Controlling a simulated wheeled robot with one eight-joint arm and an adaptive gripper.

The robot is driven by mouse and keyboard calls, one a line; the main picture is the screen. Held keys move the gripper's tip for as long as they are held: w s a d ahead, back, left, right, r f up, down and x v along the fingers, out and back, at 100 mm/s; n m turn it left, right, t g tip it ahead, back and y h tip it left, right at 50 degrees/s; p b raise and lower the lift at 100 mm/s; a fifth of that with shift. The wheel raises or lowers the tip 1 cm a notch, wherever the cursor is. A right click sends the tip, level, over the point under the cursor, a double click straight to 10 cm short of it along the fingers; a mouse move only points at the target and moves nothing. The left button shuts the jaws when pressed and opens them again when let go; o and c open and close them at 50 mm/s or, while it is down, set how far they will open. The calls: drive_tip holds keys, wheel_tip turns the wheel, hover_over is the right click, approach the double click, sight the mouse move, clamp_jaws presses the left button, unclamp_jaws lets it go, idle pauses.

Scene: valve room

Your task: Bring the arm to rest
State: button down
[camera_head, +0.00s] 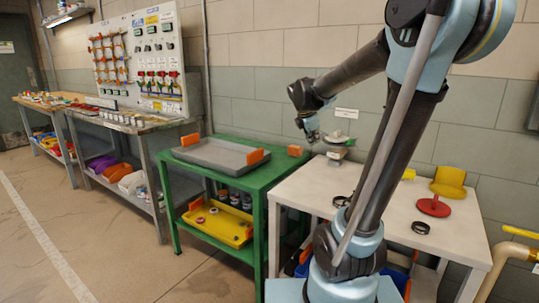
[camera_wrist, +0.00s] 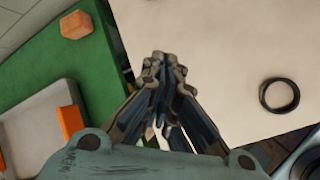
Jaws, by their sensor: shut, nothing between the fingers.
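My gripper (camera_head: 312,135) hangs at the end of my raised arm in the head view, near the gap between the green cart and the white table. In the wrist view, my gripper (camera_wrist: 165,68) has its fingertips together, with nothing between them. Below it are the white table's (camera_wrist: 210,30) edge and the green cart (camera_wrist: 100,75). The gripper appears apart from both surfaces.
The green cart (camera_head: 262,185) holds a grey tray (camera_head: 215,156) and orange blocks. On the white table (camera_head: 300,190) are black rings (camera_head: 420,227), a red disc (camera_head: 433,206) and a yellow part (camera_head: 449,182). Workbenches stand further left; the floor (camera_head: 110,225) is clear.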

drive_tip(key=s+f+m+g+y, duration=0.1)
drive_tip(key=s+f+m, duration=0.4)
drive_tip(key=s, duration=0.5)
drive_tip(key=s+f+m+g+y, duration=0.1)
drive_tip(key=s+f+m, duration=0.5)
drive_tip(key=s+m, duration=0.3)
drive_tip(key=s+d+f+m+g+y, duration=0.1)
drive_tip(key=s+f+m, duration=0.5)
drive_tip(key=s, duration=0.6)
drive_tip(key=shift+f+m+g, duration=0.25)
drive_tip(key=shift+m+g, duration=0.05)
drive_tip(key=shift+m, duration=0.3)
